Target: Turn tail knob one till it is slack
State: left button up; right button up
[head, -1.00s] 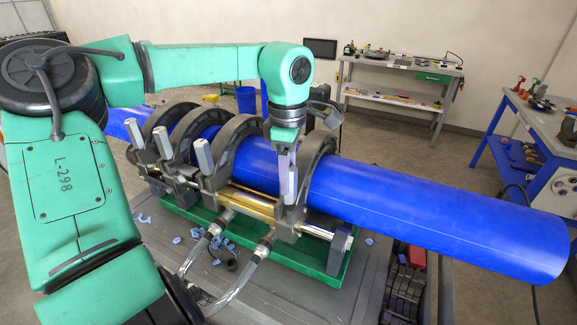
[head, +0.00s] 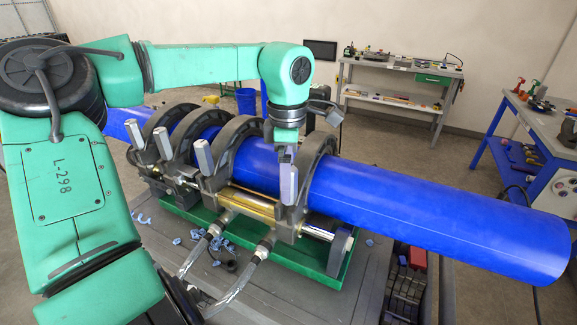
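Several upright silver clamp knobs stand along the near side of the black pipe clamps. The rightmost knob (head: 288,188), on the clamp (head: 322,160) at the right end of the row, is directly below my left gripper (head: 286,160). I cannot read a label that marks it as tail knob one. My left arm reaches across from the left with its wrist pointing down. The fingers are at the knob's top, seen edge-on, so their gap is hidden. Other knobs (head: 204,155) stand to the left. My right gripper is not in view.
A long blue pipe (head: 430,220) runs through the clamps and sticks out far to the right. Hoses (head: 232,290) and blue shavings (head: 140,218) lie in front of the green tray (head: 300,262). A workbench (head: 400,90) and a blue tool cart (head: 545,140) stand behind.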

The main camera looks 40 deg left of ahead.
pick_arm(q)
notch_tip(320, 180, up, 6)
jog(key=p, duration=0.5)
jog(key=shift+r, duration=0.15)
jog(key=shift+f, duration=0.2)
